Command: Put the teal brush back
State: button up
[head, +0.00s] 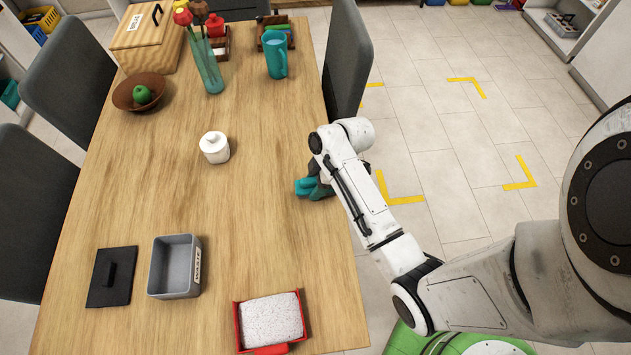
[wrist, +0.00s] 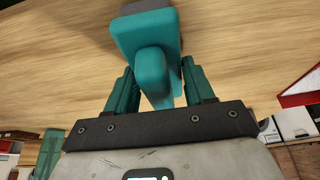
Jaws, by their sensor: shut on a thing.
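The teal brush (head: 304,186) is at the table's right edge in the head view, partly hidden by my arm. In the wrist view the brush (wrist: 152,72) shows its upright teal handle and broad teal back, with a grey part at the far end. My gripper (wrist: 159,88) is shut on the handle, one teal finger on each side. In the head view my gripper (head: 319,188) is low over the table's right edge. I cannot tell whether the brush touches the table top.
A red tray (head: 237,322) with a speckled white block is at the near edge. A grey bin (head: 174,267) stands beside a black lid (head: 112,277). A white jar (head: 214,147) stands mid-table. A dark chair (head: 346,55) is beyond my arm. The table centre is mostly clear.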

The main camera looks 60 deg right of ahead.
jog(key=shift+f, duration=0.1)
jog(key=o, duration=1)
